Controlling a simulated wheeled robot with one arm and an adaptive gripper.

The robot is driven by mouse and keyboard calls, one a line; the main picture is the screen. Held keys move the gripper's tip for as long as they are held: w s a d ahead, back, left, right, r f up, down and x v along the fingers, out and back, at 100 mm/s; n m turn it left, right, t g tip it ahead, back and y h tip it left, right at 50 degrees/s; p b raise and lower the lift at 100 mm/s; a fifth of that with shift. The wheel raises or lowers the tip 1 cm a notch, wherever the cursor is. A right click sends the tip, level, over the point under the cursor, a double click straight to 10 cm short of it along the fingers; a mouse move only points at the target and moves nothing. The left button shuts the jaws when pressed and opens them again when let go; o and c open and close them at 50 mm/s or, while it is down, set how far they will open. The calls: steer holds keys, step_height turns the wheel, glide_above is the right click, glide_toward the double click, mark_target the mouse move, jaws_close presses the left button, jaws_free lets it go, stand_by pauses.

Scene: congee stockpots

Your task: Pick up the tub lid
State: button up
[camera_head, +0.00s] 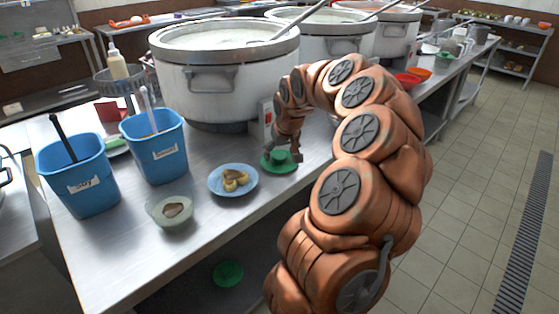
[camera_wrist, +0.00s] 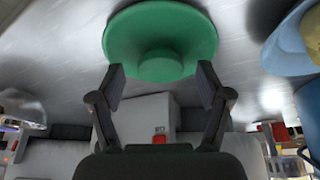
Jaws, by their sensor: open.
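The tub lid (camera_head: 276,167) is a round green disc with a raised knob, lying on the steel counter right of the blue plate. In the wrist view the lid (camera_wrist: 190,35) fills the top middle, its knob (camera_wrist: 161,66) facing my gripper. My gripper (camera_head: 287,152) is just above the lid. In the wrist view my gripper (camera_wrist: 161,84) is open, with one finger to each side of the knob and nothing held. I cannot tell whether the fingers touch the lid. Two blue tubs (camera_head: 84,185) (camera_head: 157,157) stand at the left, each with a handle sticking out.
A blue plate (camera_head: 218,190) with yellow-brown food is just left of the lid. A pale bowl (camera_head: 166,216) sits near the counter's front edge. Large stockpots (camera_head: 215,95) stand behind. Another green round item (camera_head: 228,273) is on the lower shelf.

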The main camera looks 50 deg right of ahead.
steer(key=shift+w+f, duration=0.1)
steer(key=shift+f, duration=0.2)
steer(key=c, duration=0.9)
steer(key=shift+r, duration=0.1)
